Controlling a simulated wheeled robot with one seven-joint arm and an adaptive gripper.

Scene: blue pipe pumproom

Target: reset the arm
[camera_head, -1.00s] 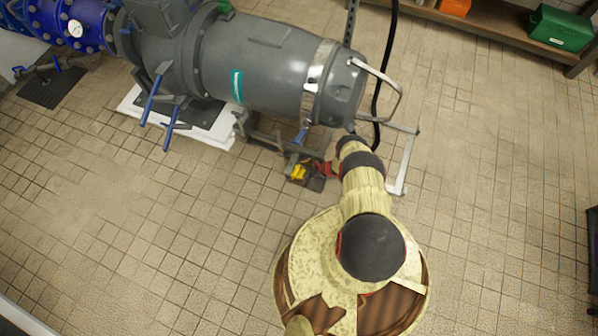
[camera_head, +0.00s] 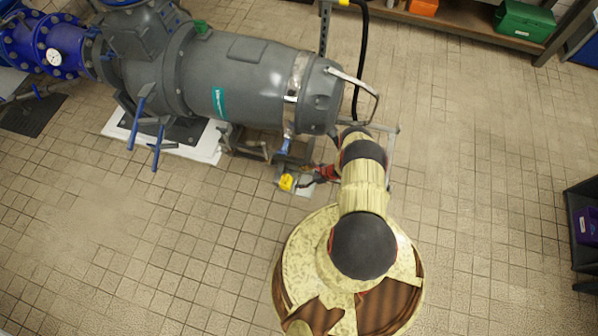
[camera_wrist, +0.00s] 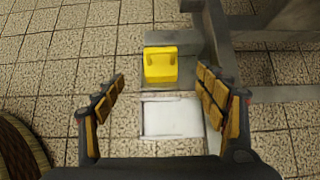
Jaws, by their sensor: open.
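My gripper (camera_wrist: 165,110) is open in the wrist view, its two yellow-padded fingers spread wide with nothing between them. It points down toward the floor. A yellow block-like thing (camera_wrist: 160,64) lies beyond the fingertips on a grey base, apart from the fingers. In the head view the same yellow thing (camera_head: 286,182) shows beside my gripper (camera_head: 309,180), which is small and partly hidden by my arm. My arm reaches forward from my base toward the front of the big grey pump.
The grey pump (camera_head: 245,82) on its frame stands close ahead of my arm. Blue valve handles (camera_head: 157,148) stick out at its left. A shelf (camera_head: 460,22) with a green box (camera_head: 525,22) is at the back right. A dark rack (camera_head: 580,235) stands at the right. Tiled floor is free on both sides.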

